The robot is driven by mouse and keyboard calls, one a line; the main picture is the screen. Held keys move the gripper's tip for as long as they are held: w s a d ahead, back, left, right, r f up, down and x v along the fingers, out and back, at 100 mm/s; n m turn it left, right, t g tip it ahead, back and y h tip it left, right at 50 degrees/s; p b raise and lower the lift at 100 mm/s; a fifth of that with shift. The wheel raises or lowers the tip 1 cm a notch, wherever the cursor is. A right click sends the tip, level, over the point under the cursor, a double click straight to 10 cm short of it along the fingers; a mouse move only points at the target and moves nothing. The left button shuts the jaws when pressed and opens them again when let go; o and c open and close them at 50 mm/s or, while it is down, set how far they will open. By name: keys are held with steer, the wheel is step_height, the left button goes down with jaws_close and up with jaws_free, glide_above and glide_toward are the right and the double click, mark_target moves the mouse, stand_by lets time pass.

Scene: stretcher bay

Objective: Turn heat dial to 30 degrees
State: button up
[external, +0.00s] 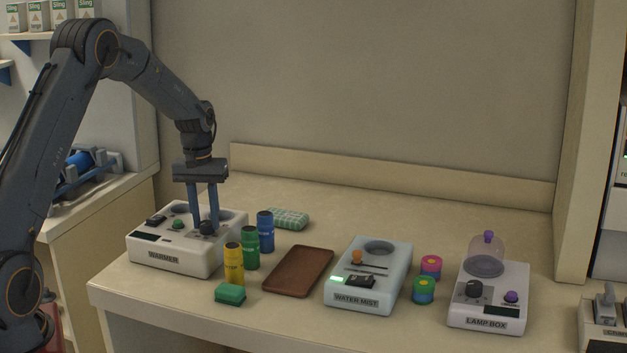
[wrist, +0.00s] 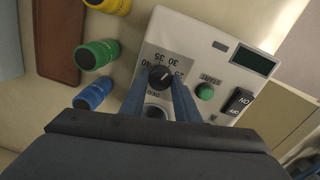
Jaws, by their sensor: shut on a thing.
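The white warmer (external: 165,257) stands at the left of the counter, labelled WARMER. Its black heat dial (wrist: 160,77) sits on a grey plate with numbers around it, among them 35 and 30. A pale pointer mark on the dial seems to lean toward the upper right of the wrist view, near 30 and 25; the exact setting is too small to tell. My gripper (external: 206,222) points straight down with its blue fingers shut on the dial (external: 207,228). In the wrist view the fingers hide part of the dial's lower side.
The warmer also has a green button (wrist: 205,92), a black ON/OFF switch (wrist: 238,102) and a dark display (wrist: 250,62). Yellow (external: 234,265), green (external: 250,248) and blue (external: 265,232) bottles stand close on its right. A brown tray (external: 298,271) lies beyond them.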

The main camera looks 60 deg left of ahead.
mark_target(205, 222)
steer(key=o, duration=1)
steer(key=shift+o, duration=0.2)
steer(key=shift+s+a+r+b, duration=0.1)
steer(key=shift+r+b, duration=0.55)
steer(key=shift+r, duration=1.35)
steer(key=shift+a+r+b, duration=0.1)
steer(key=shift+r+b, duration=0.5)
steer(key=shift+r, duration=1.35)
steer(key=w+d+f+m, duration=0.1)
steer(key=d+f+m, duration=0.1)
steer(key=d, duration=1)
steer(key=w+d+f+m, duration=0.1)
steer(key=d+f+m, duration=0.15)
steer(key=d, duration=0.85)
steer(key=s+d+f+m, duration=0.3)
steer(key=s+d, duration=0.4)
steer(key=d, duration=0.4)
steer(key=s+d+f+m+t, duration=0.1)
steer(key=s+d+f+m, duration=0.1)
steer(key=s+d, duration=0.5)
steer(key=d+m, duration=0.1)
steer(key=d, duration=0.3)
steer(key=shift+d+f+m, duration=0.2)
steer(key=shift+f+m, duration=0.15)
steer(key=shift+f, duration=0.05)
